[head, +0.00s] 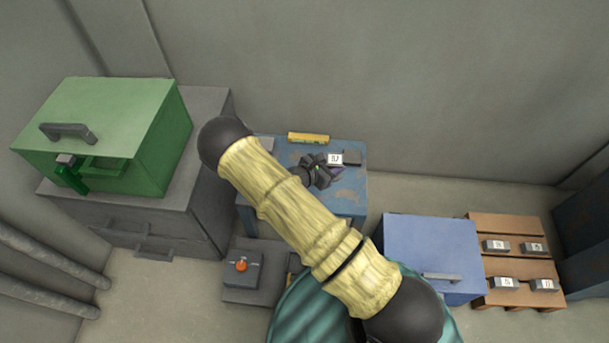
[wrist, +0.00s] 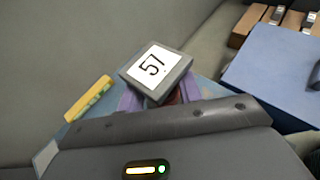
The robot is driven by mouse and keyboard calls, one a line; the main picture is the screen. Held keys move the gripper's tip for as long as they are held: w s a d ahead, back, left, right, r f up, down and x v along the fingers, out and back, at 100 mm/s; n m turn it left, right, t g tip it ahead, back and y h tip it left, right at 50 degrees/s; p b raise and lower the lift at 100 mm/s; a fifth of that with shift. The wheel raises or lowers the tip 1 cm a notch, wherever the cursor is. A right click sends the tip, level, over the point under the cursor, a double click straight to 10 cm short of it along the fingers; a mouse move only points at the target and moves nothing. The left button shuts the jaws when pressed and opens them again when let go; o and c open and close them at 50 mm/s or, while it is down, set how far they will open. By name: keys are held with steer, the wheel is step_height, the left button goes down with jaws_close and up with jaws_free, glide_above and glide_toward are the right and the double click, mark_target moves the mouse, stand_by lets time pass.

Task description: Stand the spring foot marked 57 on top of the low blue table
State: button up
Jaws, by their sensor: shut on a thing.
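The spring foot marked 57 (wrist: 180,78) is a dark grey block with a white label facing up, and it is held in my gripper (wrist: 162,95). The purple fingers are shut on it from both sides. In the head view the foot's white label (head: 336,159) shows just beyond my gripper (head: 325,172), over the low blue table (head: 348,205). The table has a worn blue top with rusty patches. I cannot tell whether the foot touches the table top or hangs just above it. Its underside is hidden.
A yellow bar (head: 308,138) lies on the table's back edge, and a grey piece (head: 265,143) at its back left. A green oven-like box (head: 110,130) stands on a grey cabinet at left. A blue chest (head: 430,245) and a wooden pallet (head: 510,265) with several labelled blocks stand at right.

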steer(key=b, duration=0.2)
glide_above(330, 190)
steer(key=shift+s+f, duration=0.1)
steer(key=shift+f, duration=3)
steer(key=shift+f+b, duration=0.8)
steer(key=shift+f, duration=1.1)
steer(key=shift+f, duration=0.15)
steer(key=o, duration=1.2)
